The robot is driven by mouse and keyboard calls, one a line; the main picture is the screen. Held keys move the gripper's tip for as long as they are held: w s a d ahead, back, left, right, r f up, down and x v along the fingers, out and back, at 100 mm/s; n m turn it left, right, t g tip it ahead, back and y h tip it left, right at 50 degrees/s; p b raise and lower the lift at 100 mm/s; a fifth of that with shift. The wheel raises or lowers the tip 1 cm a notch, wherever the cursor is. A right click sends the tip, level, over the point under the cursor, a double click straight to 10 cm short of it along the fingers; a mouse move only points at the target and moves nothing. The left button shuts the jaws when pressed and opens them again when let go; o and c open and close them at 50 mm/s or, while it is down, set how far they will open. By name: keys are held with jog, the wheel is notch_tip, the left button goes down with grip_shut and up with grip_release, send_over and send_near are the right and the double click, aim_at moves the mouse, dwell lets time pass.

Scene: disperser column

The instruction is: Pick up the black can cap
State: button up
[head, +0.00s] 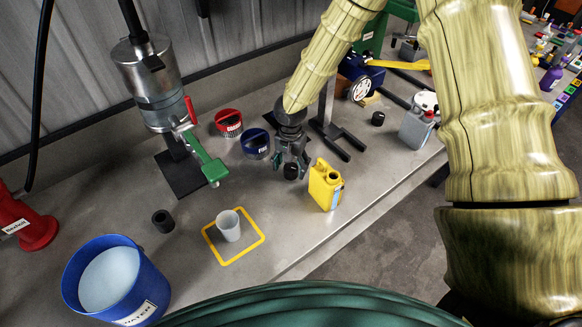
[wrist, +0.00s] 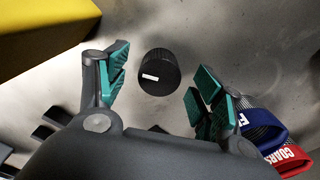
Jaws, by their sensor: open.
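A short black cap (head: 291,171) stands on the bench just left of the yellow can (head: 325,186). My gripper (head: 291,158) is above it, pointing down and partly covering it. In the wrist view the black cap (wrist: 159,74) shows a ribbed side and a small white mark. It lies between my two green-padded fingers (wrist: 161,85), with clear gaps on both sides. My gripper is open and holds nothing. The yellow can (wrist: 40,30) fills the upper left corner of the wrist view.
A blue-rimmed container (head: 255,143) and a red-rimmed container (head: 228,122) stand left of my gripper. Other black cylinders stand at the right (head: 377,118) and at the left (head: 163,220). A white cup (head: 229,226) stands inside a yellow square. A black forked stand (head: 330,135) is behind.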

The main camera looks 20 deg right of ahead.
jog(key=shift+f, duration=0.9)
jog(key=c, duration=0.9)
